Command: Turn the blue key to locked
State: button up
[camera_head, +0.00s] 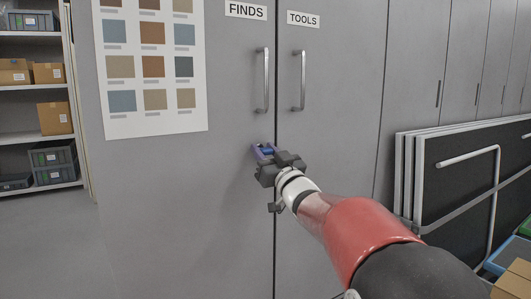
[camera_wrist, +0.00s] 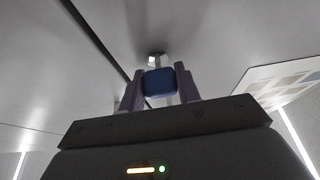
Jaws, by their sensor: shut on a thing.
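The blue key (camera_wrist: 159,83) shows in the wrist view between the two fingers of my gripper (camera_wrist: 159,88), in front of a small round metal lock (camera_wrist: 156,60) on the cabinet door. In the head view the key (camera_head: 267,151) is a small blue patch at my gripper (camera_head: 265,152), low on the FINDS door (camera_head: 235,190) by the seam. My gripper is shut on the key. The key's shaft is mostly hidden, so I cannot tell its turn angle or how deep it sits in the lock.
The TOOLS door (camera_head: 335,150) is right of the seam. Two vertical handles, on the left (camera_head: 262,80) and right (camera_head: 299,80), stand out above my gripper. A colour chart (camera_head: 120,125) hangs on the left. Framed panels (camera_head: 455,170) lean at the right. Shelves (camera_head: 35,138) stand far left.

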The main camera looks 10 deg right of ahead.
jog(key=shift+f+n, duration=0.1)
jog(key=shift+n, duration=0.3)
jog(key=n+g+y+b, duration=0.1)
jog(key=n+y, duration=0.1)
jog(key=n, duration=0.2)
jog(key=shift+b, duration=0.4)
jog(key=n+g+y, duration=0.1)
jog(key=n, duration=0.2)
jog(key=n+g+y, duration=0.1)
jog(key=n, duration=0.3)
jog(key=shift+g+y, duration=0.4)
jog(key=n+g, duration=0.1)
jog(key=n, duration=0.2)
jog(key=n+g+p, duration=0.1)
jog(key=n, duration=0.1)
jog(key=shift+n+y, duration=0.3)
jog(key=shift+n, duration=0.1)
jog(key=n+g+p, duration=0.1)
jog(key=n, duration=0.1)
jog(key=n+p, duration=0.1)
jog(key=n, duration=0.1)
jog(key=shift+n+g+h, duration=0.4)
jog(key=o, duration=1)
